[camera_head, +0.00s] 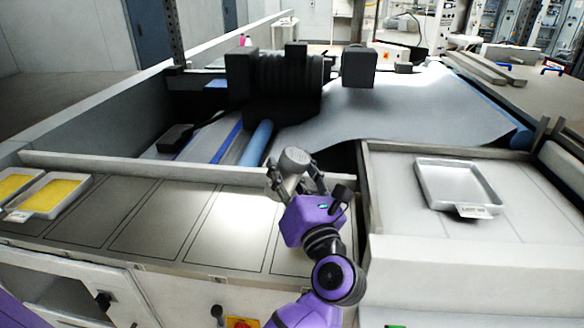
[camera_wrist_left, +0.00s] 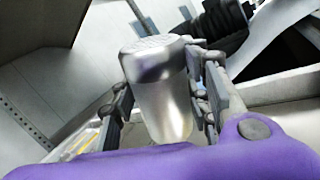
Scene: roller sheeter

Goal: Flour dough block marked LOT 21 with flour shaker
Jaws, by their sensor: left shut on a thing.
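The flour shaker (camera_head: 294,160) is a metal cup with a grey perforated top. My left gripper (camera_head: 296,178) is shut around it and holds it upright or slightly tilted above the steel front counter. In the left wrist view the shaker (camera_wrist_left: 160,90) stands between the two fingers, its top clear of them. Two trays with yellow contents, one tray (camera_head: 34,214) with a white tag, sit at the far left; these may be dough. A pale tray (camera_head: 428,200) with a tag (camera_head: 478,211) lies at the right. I cannot read LOT 21 on either tag. My right gripper is not in view.
The steel counter (camera_head: 155,222) with outlined panels is bare between the left trays and my arm. Behind a low ledge lie the roller machine (camera_head: 272,85), a blue roller (camera_head: 257,143) and a grey sheet (camera_head: 395,110). A raised edge divides the counter from the right surface.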

